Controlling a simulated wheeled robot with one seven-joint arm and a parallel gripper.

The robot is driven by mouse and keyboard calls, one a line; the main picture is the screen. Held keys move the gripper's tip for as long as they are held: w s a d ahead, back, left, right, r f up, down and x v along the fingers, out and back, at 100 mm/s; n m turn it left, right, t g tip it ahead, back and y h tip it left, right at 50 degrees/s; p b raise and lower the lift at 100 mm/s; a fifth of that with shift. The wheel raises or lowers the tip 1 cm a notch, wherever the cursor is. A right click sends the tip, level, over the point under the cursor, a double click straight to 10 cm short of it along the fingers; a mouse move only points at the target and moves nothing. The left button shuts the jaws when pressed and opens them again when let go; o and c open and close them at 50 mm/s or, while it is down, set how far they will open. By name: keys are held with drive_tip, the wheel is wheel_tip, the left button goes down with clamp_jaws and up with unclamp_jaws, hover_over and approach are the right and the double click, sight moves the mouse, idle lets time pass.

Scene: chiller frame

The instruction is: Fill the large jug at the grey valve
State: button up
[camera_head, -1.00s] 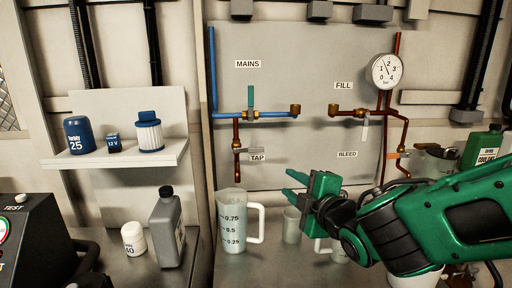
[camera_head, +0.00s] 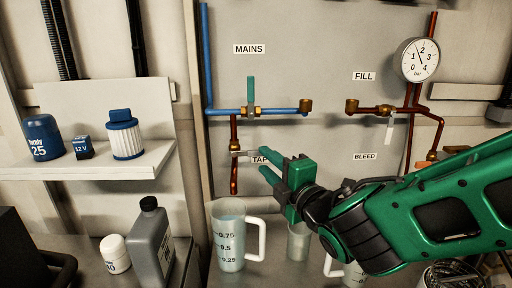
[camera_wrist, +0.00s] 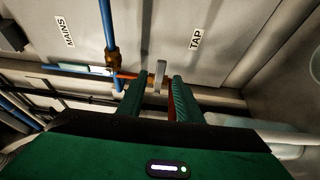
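The large jug (camera_head: 228,240), translucent with marks up to 0.75, stands upright on the bench, its handle to the right. I cannot tell whether it holds water. The copper tap pipe (camera_head: 234,182) ends above the jug. The grey valve lever (camera_head: 240,153) sits on this pipe beside the TAP label and points right. My gripper (camera_head: 268,165) is raised above and right of the jug, just right of the lever. In the wrist view my gripper (camera_wrist: 156,82) has its fingers apart, with the lever (camera_wrist: 160,77) in front of the gap; contact cannot be made out.
A green-handled valve (camera_head: 251,95) is on the blue MAINS pipe. The FILL pipe with a gauge (camera_head: 420,60) is to the right. A small cup (camera_head: 298,242) and a smaller jug (camera_head: 354,272) stand right of the large jug. A grey bottle (camera_head: 152,245) is left.

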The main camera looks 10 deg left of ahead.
sight(248, 153)
drive_tip(key=x, duration=1)
drive_tip(key=shift+d, duration=0.2)
drive_tip(key=shift+w, duration=0.15)
clamp_jaws()
